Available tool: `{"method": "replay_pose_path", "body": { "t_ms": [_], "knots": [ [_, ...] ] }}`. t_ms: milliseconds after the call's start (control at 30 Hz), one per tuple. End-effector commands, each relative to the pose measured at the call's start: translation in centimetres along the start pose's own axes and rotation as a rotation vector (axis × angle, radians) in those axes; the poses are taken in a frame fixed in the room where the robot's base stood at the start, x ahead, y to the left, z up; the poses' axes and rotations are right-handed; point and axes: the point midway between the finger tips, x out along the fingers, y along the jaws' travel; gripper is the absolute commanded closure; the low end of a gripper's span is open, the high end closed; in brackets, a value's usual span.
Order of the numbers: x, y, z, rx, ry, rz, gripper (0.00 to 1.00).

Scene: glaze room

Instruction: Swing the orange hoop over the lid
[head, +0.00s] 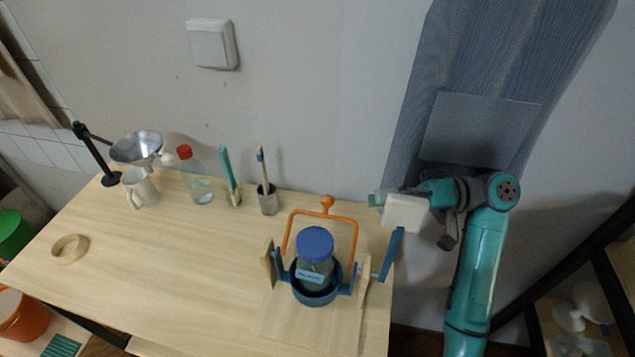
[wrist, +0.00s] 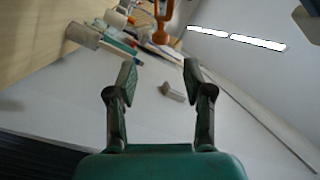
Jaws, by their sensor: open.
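The orange hoop (head: 357,232) stands up behind the jar, with its round knob (head: 327,201) at the top. Its lower ends run down beside the blue holder (head: 316,297). The jar (head: 316,270) sits in the holder's ring, and its blue lid (head: 315,243) faces up. The hoop's crossbar is behind the lid, not across it. My gripper (head: 374,199) is right of the knob, apart from it. In the wrist view my gripper (wrist: 160,80) is open with nothing between its fingers, and the orange hoop (wrist: 161,36) shows beyond the fingertips.
Wooden uprights (head: 268,264) flank the holder on a wooden board. Along the back stand a brush cup (head: 268,203), a clear bottle (head: 198,187) with a red cap, a mug (head: 139,188) and a metal funnel (head: 137,148). A tan ring (head: 69,250) lies left. The table's middle is clear.

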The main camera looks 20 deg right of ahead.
Motion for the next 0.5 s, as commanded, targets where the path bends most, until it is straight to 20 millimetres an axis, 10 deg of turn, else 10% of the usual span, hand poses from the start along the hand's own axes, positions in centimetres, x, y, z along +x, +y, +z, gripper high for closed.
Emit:
{"method": "replay_pose_path", "body": {
  "t_ms": [500],
  "knots": [
    [7.8,0.0,0.1,0.0,-0.004,-0.002,0.49]
  ]
}}
